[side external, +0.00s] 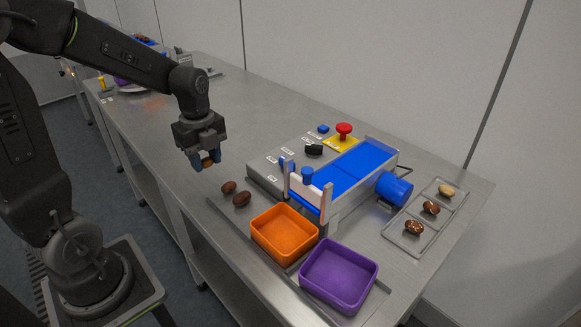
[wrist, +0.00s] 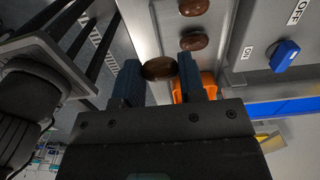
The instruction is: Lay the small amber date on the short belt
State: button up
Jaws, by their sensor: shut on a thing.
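My gripper (side external: 207,161) is shut on a small amber-brown date (side external: 208,163), above the steel table near its left edge. In the wrist view the date (wrist: 159,69) sits crosswise between the two blue fingertips and looks darker brown. The short blue belt (side external: 345,172) lies on the grey machine, to the right of my gripper and apart from it. Two dark brown dates lie on the table below and right of my gripper: one (side external: 229,187) and, just beside it, another (side external: 242,199). They show in the wrist view (wrist: 193,8) too.
An orange bin (side external: 284,234) and a purple bin (side external: 339,276) stand before the belt's near end. A small gate with pale posts (side external: 326,203) rises there.

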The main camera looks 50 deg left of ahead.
jog(key=w+d+r, duration=0.4)
jog(key=w+d, duration=0.1)
jog(key=w, duration=0.3)
jog(key=w+d+r, duration=0.4)
jog(key=w, duration=0.3)
send_over(330, 174)
jog(key=s+d, duration=0.2)
jog(key=s, duration=0.1)
notch_tip(330, 174, down, 6)
jog(key=shift+w+f, duration=0.1)
jog(key=shift+f, duration=2.25)
jog(key=shift+f, duration=0.1)
jog(key=shift+o, duration=1.4)
jog(key=o, duration=0.4)
